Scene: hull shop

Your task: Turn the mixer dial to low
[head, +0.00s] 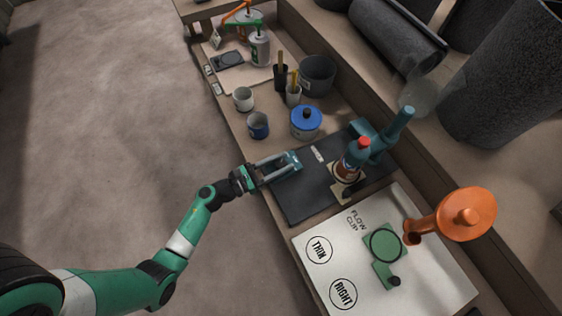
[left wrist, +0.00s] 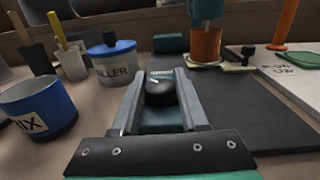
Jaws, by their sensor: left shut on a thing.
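The mixer dial (left wrist: 160,92) is a black round knob with a short white pointer mark, seen in the left wrist view. It sits on a small teal panel whose printed label (left wrist: 160,74) is too small to read. My left gripper (head: 290,161) reaches in from the left at the near edge of the dark mat. Its two grey fingers are shut on the dial, one on each side. In the head view the fingers hide the dial. My right gripper is not in view.
A dark mat (head: 300,197) lies under the mixer. A white board (head: 330,272) with a green stand (head: 385,245) and an orange piece (head: 465,214) lies nearer.

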